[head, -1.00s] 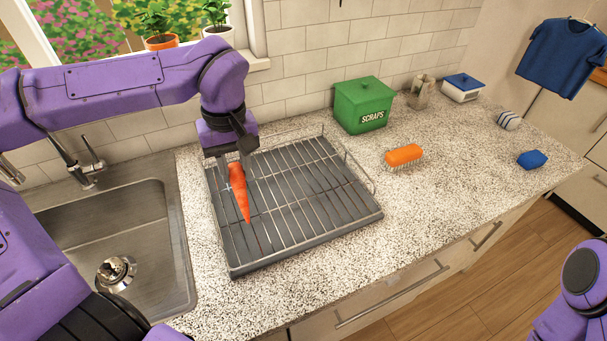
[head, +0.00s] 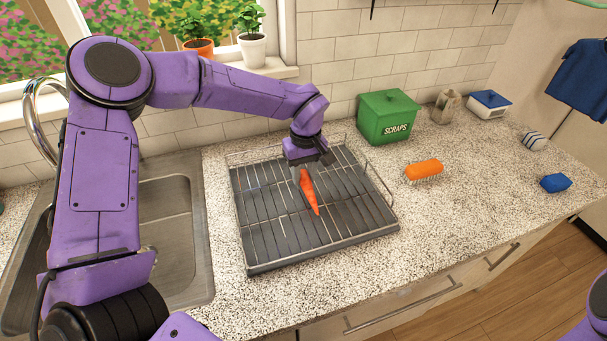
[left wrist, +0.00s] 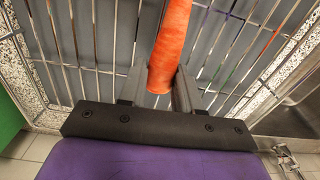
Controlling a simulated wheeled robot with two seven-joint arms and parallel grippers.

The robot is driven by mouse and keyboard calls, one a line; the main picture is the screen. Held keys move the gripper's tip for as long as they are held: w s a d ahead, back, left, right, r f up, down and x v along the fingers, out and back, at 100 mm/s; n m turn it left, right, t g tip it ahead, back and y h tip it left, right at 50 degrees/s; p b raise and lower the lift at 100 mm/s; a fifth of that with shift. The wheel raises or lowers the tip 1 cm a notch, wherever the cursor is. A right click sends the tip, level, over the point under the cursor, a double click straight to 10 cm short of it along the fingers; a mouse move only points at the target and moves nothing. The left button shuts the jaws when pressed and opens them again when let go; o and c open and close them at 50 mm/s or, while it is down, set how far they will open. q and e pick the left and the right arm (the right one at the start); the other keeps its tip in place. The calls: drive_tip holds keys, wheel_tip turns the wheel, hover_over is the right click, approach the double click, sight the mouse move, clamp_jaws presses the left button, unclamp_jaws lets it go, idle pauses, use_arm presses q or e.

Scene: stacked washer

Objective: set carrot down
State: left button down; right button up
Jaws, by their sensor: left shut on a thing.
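The orange carrot (head: 309,192) is over the wire dish rack (head: 262,261) on the counter, its tip pointing toward the front. My left gripper (head: 303,168) is shut on the carrot's thick end. In the left wrist view the carrot (left wrist: 171,45) sits between the two grey fingers (left wrist: 160,88), with the rack's wires behind it. I cannot tell whether the carrot touches the wires. My right gripper is not in view.
The green scraps bin (head: 387,117) stands behind and right of the rack. An orange brush (head: 424,170) and a blue sponge (head: 555,183) lie farther right. The sink (head: 175,225) is left of the rack. Speckled counter in front is clear.

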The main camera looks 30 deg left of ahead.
use_arm(q)
drive_tip(key=shift+f, duration=0.7)
drive_tip(key=shift+w+f, duration=0.25)
drive_tip(key=shift+s, duration=0.15)
drive_tip(key=c, duration=0.8)
unclamp_jaws()
drive_tip(key=shift+f, duration=0.1)
drive_tip(key=r, duration=0.6)
drive_tip(key=r+b, duration=0.1)
drive_tip(key=r, duration=0.5)
drive_tip(key=shift+w+d+r, duration=0.1)
drive_tip(key=shift+w+r, duration=0.1)
